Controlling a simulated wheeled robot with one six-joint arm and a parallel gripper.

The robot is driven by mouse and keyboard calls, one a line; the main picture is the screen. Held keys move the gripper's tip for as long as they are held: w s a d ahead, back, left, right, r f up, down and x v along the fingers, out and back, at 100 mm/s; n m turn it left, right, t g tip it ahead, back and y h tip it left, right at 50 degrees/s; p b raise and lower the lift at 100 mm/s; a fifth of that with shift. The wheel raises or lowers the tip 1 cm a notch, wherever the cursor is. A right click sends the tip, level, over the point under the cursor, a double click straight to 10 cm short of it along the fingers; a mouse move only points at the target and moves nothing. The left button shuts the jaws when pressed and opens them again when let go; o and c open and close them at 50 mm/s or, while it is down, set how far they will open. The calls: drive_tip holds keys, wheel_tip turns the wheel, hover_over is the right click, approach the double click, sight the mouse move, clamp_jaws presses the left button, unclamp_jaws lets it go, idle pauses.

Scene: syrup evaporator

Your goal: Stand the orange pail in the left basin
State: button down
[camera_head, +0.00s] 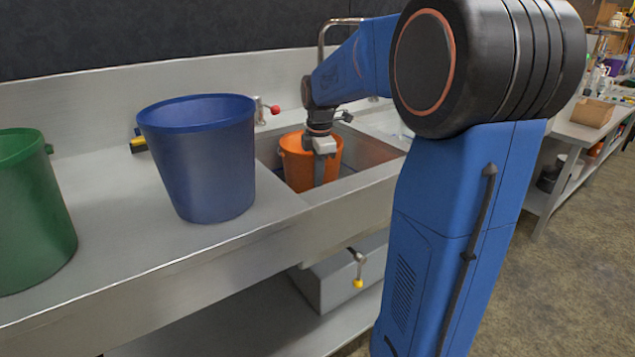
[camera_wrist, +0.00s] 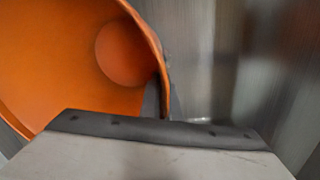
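The orange pail (camera_head: 296,166) is inside the sink basin (camera_head: 372,152), roughly upright with its mouth up. The pail's base is hidden behind the basin's front wall, so I cannot tell whether it touches the floor. My gripper (camera_head: 320,172) points down at the pail's near right rim. In the wrist view the open pail (camera_wrist: 70,70) fills the left side, and a dark finger (camera_wrist: 151,100) lies against the inside of its wall. The gripper looks shut on that wall; the outer finger is mostly hidden in the wrist view.
A blue pail (camera_head: 200,165) stands on the steel counter (camera_head: 120,225) left of the basin. A green pail (camera_head: 30,220) stands farther left. A tap with a red knob (camera_head: 276,110) is behind the basin. A yellow-tipped valve (camera_head: 358,270) hangs below. My arm hides the right side.

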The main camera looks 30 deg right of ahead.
drive_tip(key=shift+f, duration=0.65)
drive_tip(key=c, duration=2)
unclamp_jaws()
drive_tip(key=shift+s+a+r, duration=0.1)
drive_tip(key=shift+s+r, duration=0.1)
drive_tip(key=shift+r, duration=1.85)
drive_tip(key=shift+s+a+r, duration=0.1)
drive_tip(key=shift+s+r, duration=0.15)
drive_tip(key=shift+r, duration=1.75)
drive_tip(key=shift+s+r, duration=0.2)
drive_tip(key=shift+r, duration=1.85)
